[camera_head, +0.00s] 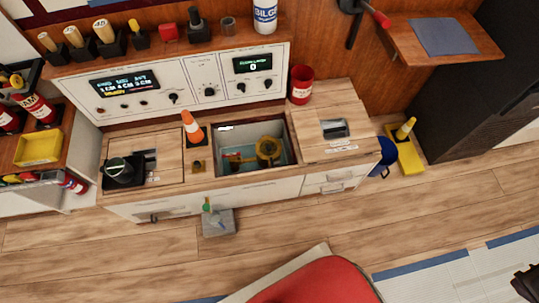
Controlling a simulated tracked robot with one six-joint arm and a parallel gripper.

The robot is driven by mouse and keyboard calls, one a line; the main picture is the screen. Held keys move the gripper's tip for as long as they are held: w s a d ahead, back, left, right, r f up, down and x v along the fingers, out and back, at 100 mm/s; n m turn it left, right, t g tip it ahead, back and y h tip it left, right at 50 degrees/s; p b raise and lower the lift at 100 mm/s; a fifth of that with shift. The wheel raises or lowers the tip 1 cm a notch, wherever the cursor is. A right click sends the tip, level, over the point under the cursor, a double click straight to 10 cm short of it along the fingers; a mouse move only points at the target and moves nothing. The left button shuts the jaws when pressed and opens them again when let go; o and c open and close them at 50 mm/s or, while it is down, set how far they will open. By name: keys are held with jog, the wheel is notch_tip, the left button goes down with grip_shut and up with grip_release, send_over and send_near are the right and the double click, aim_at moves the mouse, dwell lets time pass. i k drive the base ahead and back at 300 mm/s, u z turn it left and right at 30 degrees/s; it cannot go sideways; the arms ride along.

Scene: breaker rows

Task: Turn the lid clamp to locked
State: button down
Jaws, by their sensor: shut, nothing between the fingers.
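I cannot make out with certainty which part is the lid clamp. A small brass-coloured fitting (198,167) sits on the counter just left of the open hatch; its turn position is too small to read. The left lid (170,176) lies flat with a black round-topped device (122,170) on it. The right lid (310,146) lies flat and has a recessed grey handle (334,128) and small pale labels. The open hatch (290,160) between them shows a yellow round part (268,149) and a red piece inside. My gripper does not show clearly anywhere.
An orange cone (191,128) and a red can (301,84) stand on the counter. The control panel (190,82) rises behind. A grey block (219,223) with a green-topped piece is on the floor in front. A red rounded shape (318,281) fills the bottom.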

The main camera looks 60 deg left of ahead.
aim_at(272, 163)
jog(key=k, duration=1.95)
jog(key=u, duration=1.35)
jog(key=i, duration=1)
jog(key=u, duration=0.05)
